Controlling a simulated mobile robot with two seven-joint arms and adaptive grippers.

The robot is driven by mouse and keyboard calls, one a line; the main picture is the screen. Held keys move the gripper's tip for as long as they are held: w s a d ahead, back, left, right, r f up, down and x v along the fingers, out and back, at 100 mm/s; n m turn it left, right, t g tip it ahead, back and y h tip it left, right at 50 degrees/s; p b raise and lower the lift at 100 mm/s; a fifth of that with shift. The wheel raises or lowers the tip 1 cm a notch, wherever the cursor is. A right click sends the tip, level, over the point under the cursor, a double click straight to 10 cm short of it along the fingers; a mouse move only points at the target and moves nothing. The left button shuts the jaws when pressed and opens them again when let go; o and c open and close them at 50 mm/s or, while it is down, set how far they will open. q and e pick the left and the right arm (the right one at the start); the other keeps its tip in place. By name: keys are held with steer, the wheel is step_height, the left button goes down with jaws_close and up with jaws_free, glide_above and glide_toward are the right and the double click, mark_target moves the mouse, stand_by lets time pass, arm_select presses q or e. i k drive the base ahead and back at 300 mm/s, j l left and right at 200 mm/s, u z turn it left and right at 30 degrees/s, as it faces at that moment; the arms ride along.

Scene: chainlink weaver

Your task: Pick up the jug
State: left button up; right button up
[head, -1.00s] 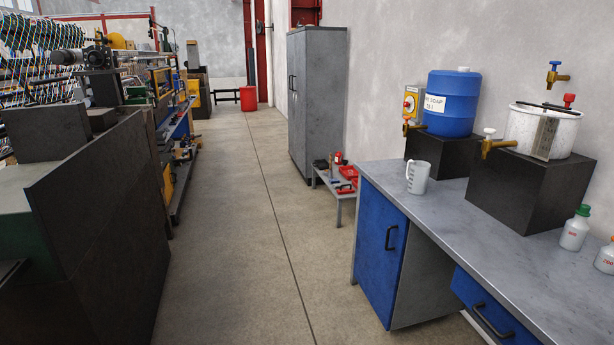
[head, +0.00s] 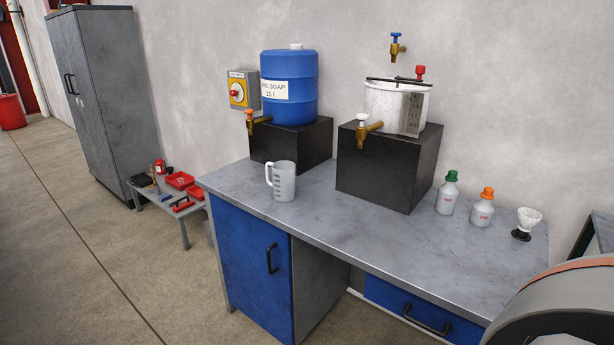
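The jug (head: 284,182) is a pale grey measuring jug with a handle on its left side and dark marks on its wall. It stands upright on the grey bench top (head: 330,224), near its left end, in front of the black block under the blue soap drum (head: 290,88). Nothing hides it. Neither of my grippers shows in the head view.
A white pot (head: 390,106) with a tap stands on a black block (head: 378,178). Two capped bottles (head: 447,196) and a small white cup-like item (head: 528,219) stand to the right. A low table (head: 158,198) with red trays is left. A grey rounded object (head: 560,310) fills the lower right corner.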

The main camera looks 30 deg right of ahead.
mark_target(283, 183)
steer(key=i+j+z, duration=0.2)
steer(key=z, duration=0.25)
steer(key=i+j+z, duration=0.6)
steer(key=z, duration=0.3)
steer(key=i+j+z, duration=0.1)
steer(key=j+z, duration=0.35)
steer(key=j, duration=0.15)
